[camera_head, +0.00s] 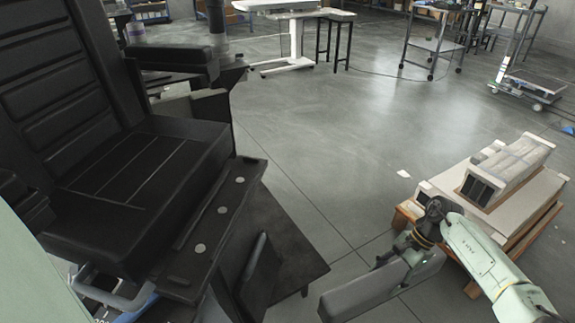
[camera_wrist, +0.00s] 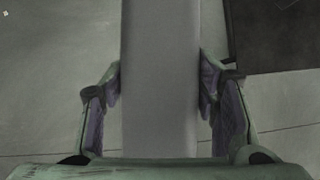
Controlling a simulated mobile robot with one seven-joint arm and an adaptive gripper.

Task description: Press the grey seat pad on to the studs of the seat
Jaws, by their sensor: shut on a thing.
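The grey seat pad (camera_head: 372,292) is a long block held out over the floor at the lower middle of the head view. In the wrist view the seat pad (camera_wrist: 160,60) runs straight between the fingers. My gripper (camera_head: 408,255) is shut on it; in the wrist view my gripper (camera_wrist: 160,82) has a finger against each side. The black seat (camera_head: 150,165) stands at the left of the head view, apart from the pad. Several light round studs (camera_head: 222,210) lie in a row along its front ledge (camera_head: 180,262). The pad's underside is hidden.
A dark panel (camera_head: 290,255) stands between the seat and the pad. A wooden pallet (camera_head: 545,220) with pale boxes (camera_head: 510,165) is at the right, behind my arm. Carts and a white table (camera_head: 295,12) stand far back.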

